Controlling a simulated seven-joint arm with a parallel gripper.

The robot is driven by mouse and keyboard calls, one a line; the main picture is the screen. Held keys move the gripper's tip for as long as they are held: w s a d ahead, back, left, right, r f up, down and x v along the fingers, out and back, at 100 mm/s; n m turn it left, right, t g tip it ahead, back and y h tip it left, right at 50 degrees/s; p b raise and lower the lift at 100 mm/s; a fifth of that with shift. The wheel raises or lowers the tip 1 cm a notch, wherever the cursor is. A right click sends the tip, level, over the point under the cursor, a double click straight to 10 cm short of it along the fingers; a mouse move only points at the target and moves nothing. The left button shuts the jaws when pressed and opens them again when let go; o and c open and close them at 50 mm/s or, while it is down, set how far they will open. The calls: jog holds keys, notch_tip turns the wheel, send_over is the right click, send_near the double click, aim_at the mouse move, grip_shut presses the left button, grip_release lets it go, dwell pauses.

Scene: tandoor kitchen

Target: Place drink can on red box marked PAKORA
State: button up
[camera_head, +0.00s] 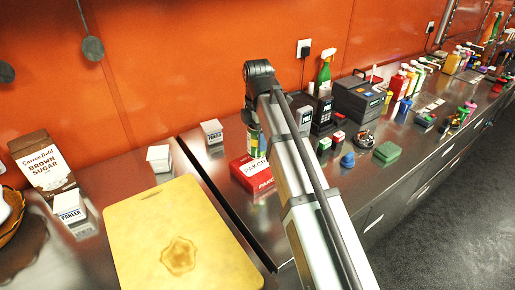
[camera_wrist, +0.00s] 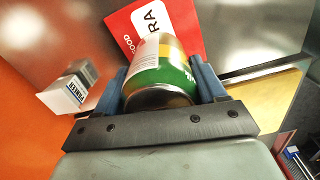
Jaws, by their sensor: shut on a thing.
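My gripper (camera_wrist: 160,78) is shut on the drink can (camera_wrist: 160,75), with a blue finger on each side. The can is green with a white and yellow part and a metal end that faces the wrist camera. The red PAKORA box (camera_wrist: 122,24) lies just beyond the can in the wrist view, partly covered by it. In the head view the red box (camera_head: 246,170) lies on the steel counter beside my arm. A strip of the can (camera_head: 252,146) shows just above the box there. Whether can and box touch is unclear. My arm hides most of the gripper.
A white PANEER box (camera_head: 212,132) stands left of the red box, and another white box (camera_head: 159,158) stands farther left. A yellow cutting board (camera_head: 170,225) lies in front. A card terminal (camera_head: 322,112) and a dark machine (camera_head: 358,97) stand to the right.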

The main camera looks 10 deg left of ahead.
jog(key=shift+f, duration=2.2)
jog(key=shift+f, duration=0.1)
jog(key=o, duration=1.3)
notch_tip(320, 180, up, 11)
jog(key=shift+f, duration=0.15)
jog(key=shift+r, duration=0.8)
jog(key=shift+o, duration=0.4)
